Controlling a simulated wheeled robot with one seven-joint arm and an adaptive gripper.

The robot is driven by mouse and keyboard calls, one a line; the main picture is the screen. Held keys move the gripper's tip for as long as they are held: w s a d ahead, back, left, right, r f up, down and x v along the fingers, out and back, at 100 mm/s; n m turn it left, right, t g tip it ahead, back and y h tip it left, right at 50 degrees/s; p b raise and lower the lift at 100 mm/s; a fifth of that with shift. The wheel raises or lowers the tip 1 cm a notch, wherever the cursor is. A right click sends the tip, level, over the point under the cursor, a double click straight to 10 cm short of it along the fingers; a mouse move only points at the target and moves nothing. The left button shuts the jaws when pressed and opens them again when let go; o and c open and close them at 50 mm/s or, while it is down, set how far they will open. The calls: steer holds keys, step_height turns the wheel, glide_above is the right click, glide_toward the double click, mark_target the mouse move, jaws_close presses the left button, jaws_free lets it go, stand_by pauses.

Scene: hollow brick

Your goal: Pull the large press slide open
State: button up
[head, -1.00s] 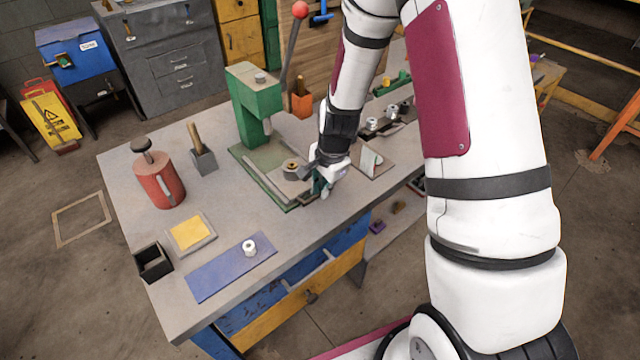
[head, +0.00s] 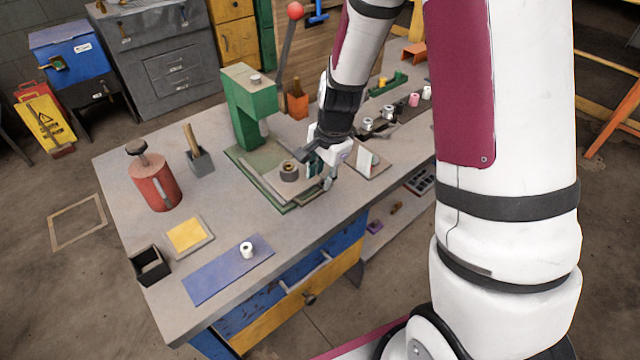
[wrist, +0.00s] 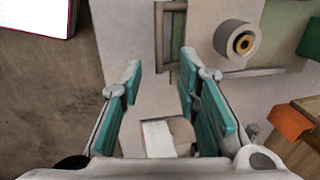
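The green press (head: 243,108) stands on the workbench with a long lever topped by a red ball. Its large slide (head: 270,188) is a flat grey plate low on the green base, carrying a grey cylinder (head: 289,171) with a brass-coloured centre. A frame-like handle (wrist: 160,45) at the slide's end shows in the wrist view. My gripper (head: 322,182) is beside the slide's right end, low over the bench. In the wrist view my gripper (wrist: 160,62) has its teal fingers well apart, nothing held between them. The handle lies ahead of the fingertips, nearer the right one; contact cannot be told.
A small plate with an upright white piece (head: 367,161) is close right of my gripper. Spools (head: 368,124) and an orange bin (head: 297,103) are behind. A red can (head: 156,184), yellow pad (head: 188,236) and blue mat (head: 228,270) lie left.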

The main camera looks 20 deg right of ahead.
step_height(320, 180, up, 6)
steer(key=s, duration=0.1)
steer(key=shift+d, duration=0.15)
steer(key=shift+s+f, duration=0.1)
steer(key=s+a+r+n+t, duration=0.2)
steer(key=s+r+n, duration=0.5)
steer(key=r, duration=0.6)
steer(key=s+r+n, duration=0.3)
steer(key=s, duration=0.4)
steer(key=s+r+n+t, duration=0.1)
steer(key=s+r+n, duration=0.3)
steer(key=s, duration=0.4)
steer(key=shift+a+r+h, duration=0.25)
steer(key=shift+a+h, duration=0.05)
steer(key=shift+a, duration=0.1)
steer(key=shift+w, duration=0.1)
stand_by(0.4)
